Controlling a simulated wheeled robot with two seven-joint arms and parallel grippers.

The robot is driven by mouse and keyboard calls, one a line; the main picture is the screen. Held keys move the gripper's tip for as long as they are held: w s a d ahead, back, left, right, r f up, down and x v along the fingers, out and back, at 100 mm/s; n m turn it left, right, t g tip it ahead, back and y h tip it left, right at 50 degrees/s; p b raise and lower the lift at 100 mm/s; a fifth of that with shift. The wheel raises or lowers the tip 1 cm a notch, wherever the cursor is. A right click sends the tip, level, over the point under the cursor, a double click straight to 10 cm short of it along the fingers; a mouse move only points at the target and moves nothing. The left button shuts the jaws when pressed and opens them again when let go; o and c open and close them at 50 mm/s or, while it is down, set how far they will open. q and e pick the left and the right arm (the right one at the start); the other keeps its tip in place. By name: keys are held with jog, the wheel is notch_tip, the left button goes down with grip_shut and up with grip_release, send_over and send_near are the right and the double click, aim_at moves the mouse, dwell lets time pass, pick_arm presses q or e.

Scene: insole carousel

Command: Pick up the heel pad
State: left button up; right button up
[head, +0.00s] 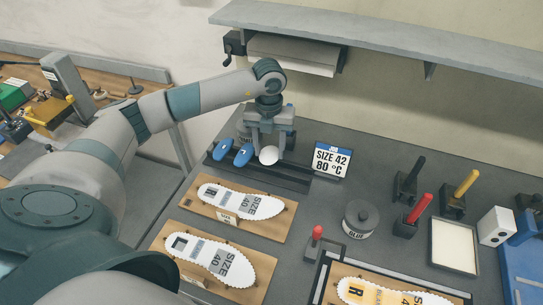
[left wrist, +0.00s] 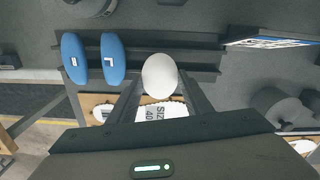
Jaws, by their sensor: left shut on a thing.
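The heel pad, a white rounded pad (head: 268,156), is at the dark rack (head: 291,178) at the back of the bench. It also shows in the left wrist view (left wrist: 160,76), between the finger tips. My left gripper (head: 269,146) points down from above and is shut on the white pad. I cannot tell whether the pad still touches the rack. Two blue oval pads (head: 222,149) stand in the rack to the left of it. My right gripper is not in view.
A "SIZE 42 80 °C" sign (head: 330,160) stands just right of the rack. Wooden boards with white insoles (head: 240,202) lie in front. A glue pot (head: 360,218), a red-topped lever (head: 317,232) and upright handled tools (head: 419,209) stand to the right. A shelf (head: 400,35) overhangs the back.

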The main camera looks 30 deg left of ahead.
pick_arm(q)
jog(key=s+d+r+b, duration=0.1)
jog(key=s+r+b, duration=0.2)
jog(key=s+r, duration=0.3)
jog(key=shift+s+r+b, duration=0.15)
jog(key=shift+s+b, duration=0.15)
jog(key=shift+s, duration=1.85)
jog(key=shift+d, duration=0.1)
jog(key=d+f+n, duration=0.1)
jog(key=d+n, duration=0.6)
jog(key=n, duration=0.8)
jog(key=s+d+n, duration=0.1)
jog(key=d+n, duration=0.6)
jog(key=n, duration=0.9)
jog(key=shift+s+f+b, duration=0.25)
jog(key=shift+f+b, duration=0.15)
jog(key=shift+w+d, duration=0.1)
